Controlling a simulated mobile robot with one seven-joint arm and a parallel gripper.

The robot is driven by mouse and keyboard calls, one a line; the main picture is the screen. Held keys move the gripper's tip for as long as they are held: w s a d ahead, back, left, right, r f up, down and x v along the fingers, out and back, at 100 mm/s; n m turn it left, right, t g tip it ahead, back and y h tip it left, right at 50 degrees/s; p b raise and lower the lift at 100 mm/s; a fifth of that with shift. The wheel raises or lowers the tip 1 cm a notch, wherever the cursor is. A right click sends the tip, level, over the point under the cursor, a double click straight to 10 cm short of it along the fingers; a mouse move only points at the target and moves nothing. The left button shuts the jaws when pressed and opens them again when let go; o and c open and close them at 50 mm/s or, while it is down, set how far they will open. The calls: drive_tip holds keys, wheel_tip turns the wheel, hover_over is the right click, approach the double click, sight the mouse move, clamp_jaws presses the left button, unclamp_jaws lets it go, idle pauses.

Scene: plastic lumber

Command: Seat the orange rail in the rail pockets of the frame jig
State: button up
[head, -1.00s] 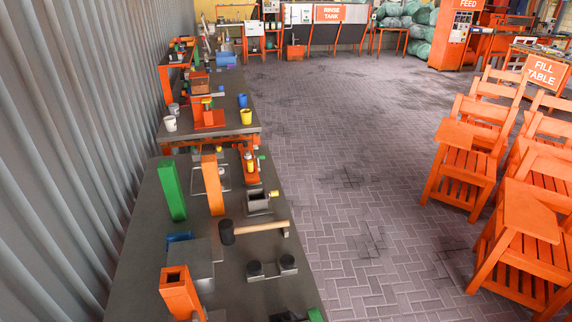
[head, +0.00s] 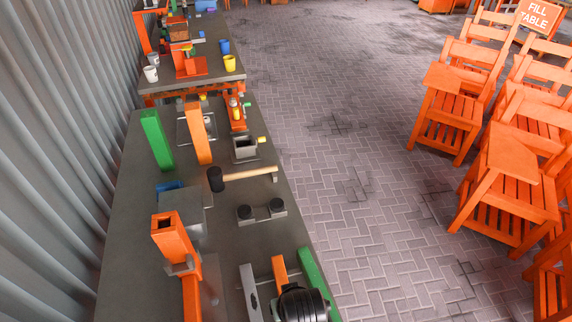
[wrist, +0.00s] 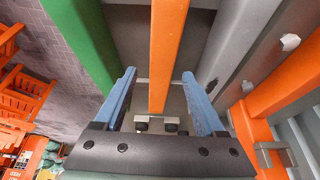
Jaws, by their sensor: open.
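An orange rail (wrist: 168,45) runs lengthwise between my gripper's blue fingers in the wrist view. A gap shows on each side of it. My gripper (wrist: 158,78) is open. In the head view an orange bar (head: 279,270), apparently the same rail, lies between a grey channel (head: 249,290) and a green bar (head: 312,280). My dark gripper (head: 303,303) is over its near end and hides it. The green bar is also in the wrist view (wrist: 82,45), left of the rail. I cannot tell which parts form the frame jig or its pockets.
An orange post with a clamp (head: 176,238) stands left of the bars. Farther along the bench are two black knobs (head: 260,211), a mallet (head: 240,176), a green plank (head: 156,140) and an orange plank (head: 197,133).

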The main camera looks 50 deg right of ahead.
drive_tip(key=shift+w+x, duration=0.15)
drive_tip(key=shift+x, duration=0.9)
drive_tip(key=shift+w+x, duration=0.2)
drive_tip(key=shift+x, duration=0.9)
drive_tip(key=shift+r, duration=0.15)
clamp_jaws()
drive_tip(key=shift+d, duration=0.1)
